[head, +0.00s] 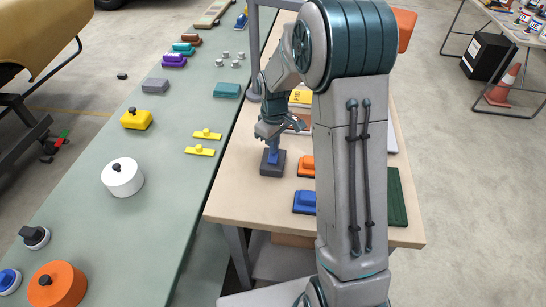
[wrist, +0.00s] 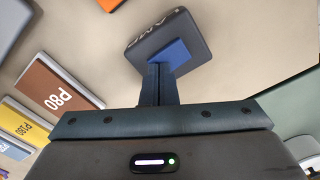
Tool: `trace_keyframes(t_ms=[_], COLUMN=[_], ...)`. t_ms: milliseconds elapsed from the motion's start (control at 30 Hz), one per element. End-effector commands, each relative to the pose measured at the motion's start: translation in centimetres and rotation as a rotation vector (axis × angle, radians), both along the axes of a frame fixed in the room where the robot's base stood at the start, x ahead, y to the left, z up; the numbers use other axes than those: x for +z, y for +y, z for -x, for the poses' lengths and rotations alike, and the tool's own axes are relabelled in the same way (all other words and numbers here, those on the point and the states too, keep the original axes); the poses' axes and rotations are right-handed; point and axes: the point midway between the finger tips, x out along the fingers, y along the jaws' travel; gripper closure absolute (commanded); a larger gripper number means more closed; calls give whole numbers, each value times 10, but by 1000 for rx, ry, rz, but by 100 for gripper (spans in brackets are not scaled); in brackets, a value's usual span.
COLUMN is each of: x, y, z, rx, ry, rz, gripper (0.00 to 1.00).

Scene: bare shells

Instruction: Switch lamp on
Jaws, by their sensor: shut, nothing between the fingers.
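The lamp switch is a small dark grey box (head: 272,168) on the near left part of the beige table. In the wrist view the box (wrist: 192,30) has partly visible lettering that looks like "LAMP", and a blue rocker (wrist: 172,56) on top. My gripper (head: 273,150) is above the box, pointing down. Its fingers are shut together and empty. In the wrist view the fingertips (wrist: 160,68) are at the blue rocker and overlap its near edge; I cannot tell whether they touch it. No lit lamp is identifiable.
An orange block (head: 306,166) and a blue block (head: 304,202) stand right of the switch. A grey post (head: 253,55) rises behind. In the wrist view, a brown "P80" pad (wrist: 55,85) lies to the left. A long green bench (head: 160,215) runs along the left.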

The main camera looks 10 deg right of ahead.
Motion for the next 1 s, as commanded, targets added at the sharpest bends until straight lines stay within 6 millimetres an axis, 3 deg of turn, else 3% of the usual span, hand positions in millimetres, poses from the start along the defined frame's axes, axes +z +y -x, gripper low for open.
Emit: trace_keyframes(t_ms=[633, 1000], x=[-8, 20], y=[0, 0], z=[0, 0], rx=[0, 0], ry=[1, 0], rz=[0, 0], gripper=[100, 100])
